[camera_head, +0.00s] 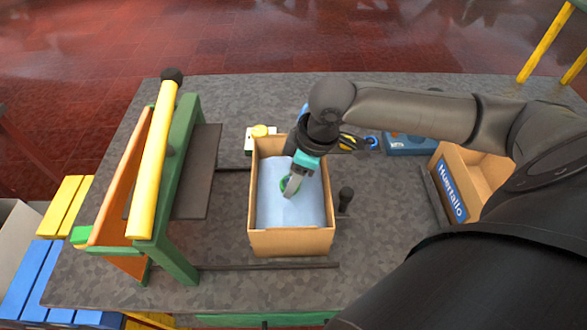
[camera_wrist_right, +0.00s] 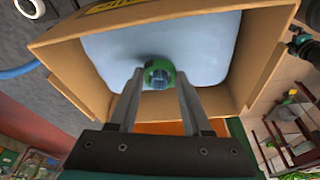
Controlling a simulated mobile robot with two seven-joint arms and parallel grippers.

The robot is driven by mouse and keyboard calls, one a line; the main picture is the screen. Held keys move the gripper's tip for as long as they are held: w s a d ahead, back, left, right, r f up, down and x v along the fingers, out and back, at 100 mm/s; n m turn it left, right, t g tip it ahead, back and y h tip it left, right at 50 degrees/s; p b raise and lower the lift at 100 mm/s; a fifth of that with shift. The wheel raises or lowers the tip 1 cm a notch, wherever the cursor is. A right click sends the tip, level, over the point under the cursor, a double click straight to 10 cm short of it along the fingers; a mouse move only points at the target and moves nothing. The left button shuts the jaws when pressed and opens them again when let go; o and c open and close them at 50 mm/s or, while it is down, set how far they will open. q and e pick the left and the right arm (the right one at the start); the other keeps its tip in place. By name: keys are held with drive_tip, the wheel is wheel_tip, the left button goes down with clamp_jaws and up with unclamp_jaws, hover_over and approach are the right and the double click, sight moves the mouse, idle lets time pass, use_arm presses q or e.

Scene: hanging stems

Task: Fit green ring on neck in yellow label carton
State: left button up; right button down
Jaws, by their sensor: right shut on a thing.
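The green ring (camera_head: 285,184) is between the fingertips of my right gripper (camera_head: 291,187), which is shut on it inside the open cardboard carton (camera_head: 291,243). The right wrist view also shows the ring (camera_wrist_right: 151,66) between the two fingers of the gripper (camera_wrist_right: 160,82). A pale blue surface fills the carton below the ring. The carton's yellow label (camera_wrist_right: 108,8) shows partly at the top edge of the wrist view. Something bluish shows through the ring; I cannot tell whether it is the neck or whether the ring is around it. My left gripper is not in view.
A green and yellow frame (camera_head: 176,180) stands left of the carton. A second carton labelled Huertallo (camera_head: 452,190) stands at the right, and a blue box (camera_head: 408,144) lies behind. A dark knob (camera_head: 346,197) is close to the carton's right wall. The grey tabletop (camera_head: 385,215) between the cartons is mostly clear.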

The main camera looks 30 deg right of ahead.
drive_tip(key=shift+f, duration=0.6)
idle(0.5)
idle(0.3)
unclamp_jaws()
idle(0.4)
drive_tip(key=shift+r, duration=0.15)
idle(0.5)
drive_tip(key=shift+r+p, duration=1.35)
drive_tip(key=shift+p, duration=1.05)
drive_tip(key=shift+r, duration=0.1)
